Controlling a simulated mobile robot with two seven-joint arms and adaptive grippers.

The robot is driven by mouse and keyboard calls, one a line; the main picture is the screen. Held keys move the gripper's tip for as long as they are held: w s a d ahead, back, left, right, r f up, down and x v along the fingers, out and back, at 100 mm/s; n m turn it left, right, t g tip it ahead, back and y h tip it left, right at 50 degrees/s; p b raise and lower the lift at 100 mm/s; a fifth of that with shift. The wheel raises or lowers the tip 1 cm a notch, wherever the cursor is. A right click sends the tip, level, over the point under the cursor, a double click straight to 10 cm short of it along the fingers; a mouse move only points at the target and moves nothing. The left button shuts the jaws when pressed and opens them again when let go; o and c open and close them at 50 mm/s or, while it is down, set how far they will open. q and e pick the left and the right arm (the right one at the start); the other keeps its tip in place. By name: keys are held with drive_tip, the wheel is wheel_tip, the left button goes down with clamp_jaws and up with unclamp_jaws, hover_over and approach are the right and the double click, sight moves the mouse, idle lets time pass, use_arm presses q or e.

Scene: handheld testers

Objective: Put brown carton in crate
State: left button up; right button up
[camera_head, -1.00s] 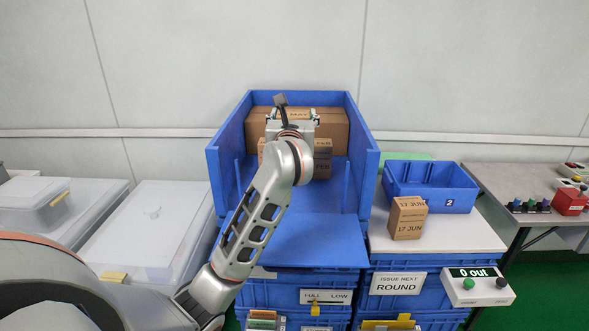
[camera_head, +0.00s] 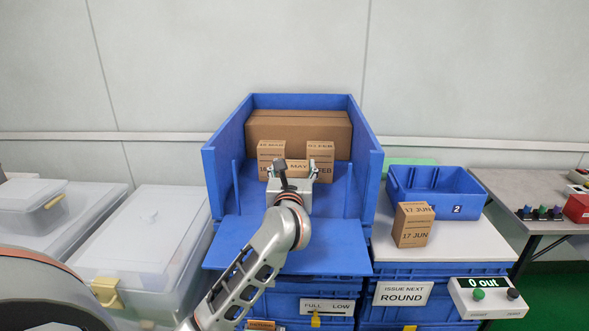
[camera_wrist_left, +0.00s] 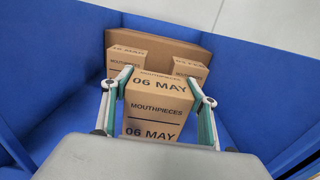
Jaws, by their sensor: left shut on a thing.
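My left gripper (camera_head: 294,180) is shut on a brown carton (camera_wrist_left: 158,105) marked "06 MAY" and "MOUTHPIECES" in the left wrist view. In the head view my gripper mostly hides this carton (camera_head: 297,167). Two more brown cartons, one marked FEB (camera_head: 321,152) and another on the left (camera_head: 271,151), stand behind it in the blue open-fronted bin (camera_head: 225,170). A brown carton marked "17 JUN" (camera_head: 413,226) stands on the white surface at right. A blue crate marked 2 (camera_head: 458,210) stands just behind that carton. My right gripper is not in view.
A long brown box (camera_head: 300,128) lies against the bin's back wall. Clear lidded tubs (camera_head: 140,235) stand at left. A counter box reading "0 out" (camera_head: 487,297) is at lower right. A grey table (camera_head: 500,185) stands at far right.

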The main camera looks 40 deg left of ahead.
use_arm(q)
drive_tip(key=shift+r, duration=0.15)
drive_tip(key=shift+f, duration=0.25)
drive_tip(key=o, duration=1.6)
drive_tip(key=shift+c, duration=0.2)
drive_tip(key=shift+r, duration=0.1)
drive_tip(key=shift+r, duration=0.2)
drive_tip(key=v, duration=1.2)
drive_tip(key=shift+f+p, duration=0.15)
drive_tip(key=shift+p, duration=0.25)
